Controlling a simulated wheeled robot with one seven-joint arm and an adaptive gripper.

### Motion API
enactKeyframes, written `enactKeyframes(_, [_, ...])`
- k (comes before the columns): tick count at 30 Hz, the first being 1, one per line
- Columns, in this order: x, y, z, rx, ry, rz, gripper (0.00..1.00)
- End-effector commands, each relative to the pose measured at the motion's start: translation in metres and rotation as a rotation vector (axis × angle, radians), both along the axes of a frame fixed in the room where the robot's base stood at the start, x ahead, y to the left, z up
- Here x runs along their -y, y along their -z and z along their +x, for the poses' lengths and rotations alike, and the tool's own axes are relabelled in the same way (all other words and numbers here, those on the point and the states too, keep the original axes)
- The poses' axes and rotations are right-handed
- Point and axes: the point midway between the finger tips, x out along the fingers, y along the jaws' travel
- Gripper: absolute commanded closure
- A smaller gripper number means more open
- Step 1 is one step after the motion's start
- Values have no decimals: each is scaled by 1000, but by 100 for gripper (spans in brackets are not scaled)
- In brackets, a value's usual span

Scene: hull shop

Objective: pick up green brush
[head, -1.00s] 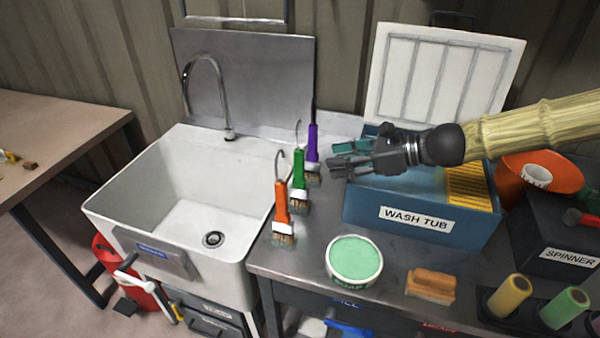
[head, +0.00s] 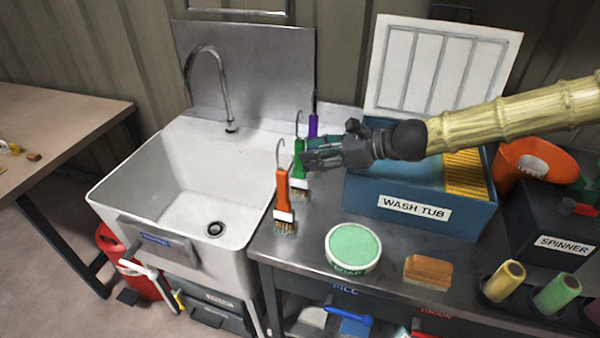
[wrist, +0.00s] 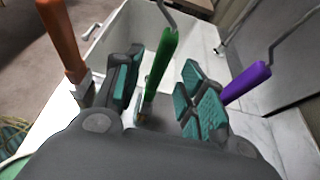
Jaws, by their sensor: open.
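The green brush (head: 299,165) stands upright on the metal counter beside the sink, between the orange brush and the purple brush. Its green handle (wrist: 160,65) shows in the wrist view between the two open fingers, with a wire hook on top. My gripper (head: 308,160) is open and level at the handle, reaching in from the right; in the wrist view my gripper (wrist: 158,95) has a finger on each side of the handle. I cannot tell whether either finger touches it. The lower part of the brush is partly hidden by my gripper in the wrist view.
The orange brush (head: 282,190) stands just in front, and the purple brush (head: 313,126) just behind, mostly hidden by my gripper. The white sink (head: 150,185) lies left. The blue wash tub (head: 370,200) stands right, with a green-topped tub (head: 353,246) in front.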

Motion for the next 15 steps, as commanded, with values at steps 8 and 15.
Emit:
enactKeyframes(8, [-21,9,7,-1,-2,0,60])
enactKeyframes(15, [-32,13,11,0,0,0,60])
